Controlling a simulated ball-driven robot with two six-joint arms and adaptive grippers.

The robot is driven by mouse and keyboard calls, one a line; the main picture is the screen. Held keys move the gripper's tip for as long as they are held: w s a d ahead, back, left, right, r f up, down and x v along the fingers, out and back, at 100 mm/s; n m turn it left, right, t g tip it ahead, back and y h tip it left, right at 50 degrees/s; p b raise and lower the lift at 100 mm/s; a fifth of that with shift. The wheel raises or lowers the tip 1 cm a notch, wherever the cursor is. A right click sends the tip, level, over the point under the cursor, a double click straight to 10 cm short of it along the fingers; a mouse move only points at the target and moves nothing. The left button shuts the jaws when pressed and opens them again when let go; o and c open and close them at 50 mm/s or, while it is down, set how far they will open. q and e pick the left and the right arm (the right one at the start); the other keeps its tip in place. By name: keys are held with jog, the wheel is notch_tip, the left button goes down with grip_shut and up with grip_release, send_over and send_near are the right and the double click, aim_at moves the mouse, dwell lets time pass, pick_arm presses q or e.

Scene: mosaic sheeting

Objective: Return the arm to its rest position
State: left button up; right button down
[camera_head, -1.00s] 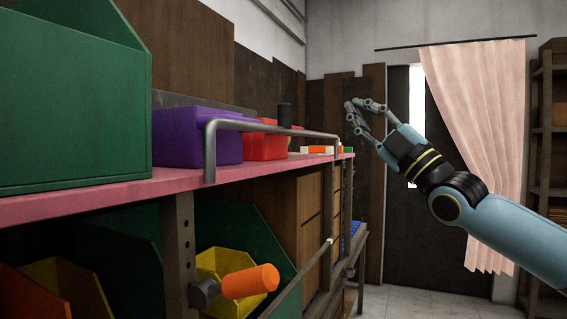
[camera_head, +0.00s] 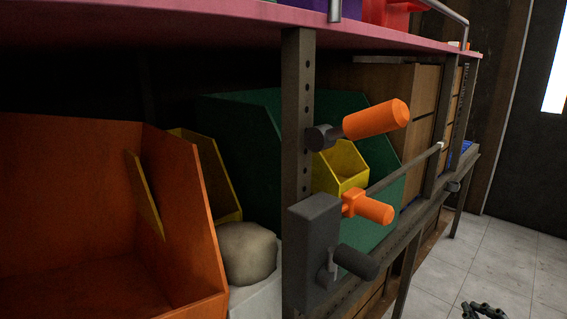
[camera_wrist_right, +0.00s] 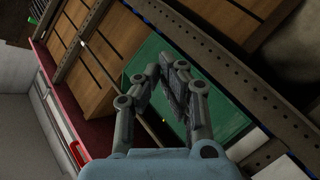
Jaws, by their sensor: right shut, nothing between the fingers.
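My right gripper (camera_head: 484,308) shows only as dark fingers at the bottom right edge of the head view, over the tiled floor. The rest of my right arm is out of that view. In the right wrist view the same gripper (camera_wrist_right: 166,72) has its fingertips brought together, with nothing held. The shelf frame, wooden drawers and a green bin lie beyond the fingers there; I see no contact. My left gripper is in neither view.
A workbench with a pink top (camera_head: 190,22) fills the left and middle. Orange handles (camera_head: 377,119) stick out from its metal post (camera_head: 297,130). Below are an orange bin (camera_head: 185,190) and a green bin (camera_head: 235,115). Tiled floor (camera_head: 510,255) is open at right.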

jog(key=s+a+f+m+g+b, duration=0.1)
jog(key=s+a+f+m+g, duration=0.15)
jog(key=s+f, duration=0.8)
jog(key=s+a+f+m+g+b, duration=0.15)
jog(key=s+f+g, duration=0.25)
jog(key=s+f, duration=0.65)
jog(key=s+a+f+m+g, duration=0.1)
jog(key=s+a+f+g, duration=0.1)
jog(key=s+f, duration=0.3)
jog(key=s+a+f+m+g, duration=0.1)
jog(key=s+f, duration=0.4)
jog(key=s, duration=0.6)
jog(key=s+a+f+m+g, duration=0.1)
jog(key=s+a+f+g, duration=0.2)
jog(key=s, duration=0.5)
notch_tip(320, 180, down, 2)
jog(key=shift+s+m+g+y, duration=0.3)
jog(key=shift+s+g, duration=0.05)
jog(key=shift+g, duration=0.5)
jog(key=shift+a, duration=0.1)
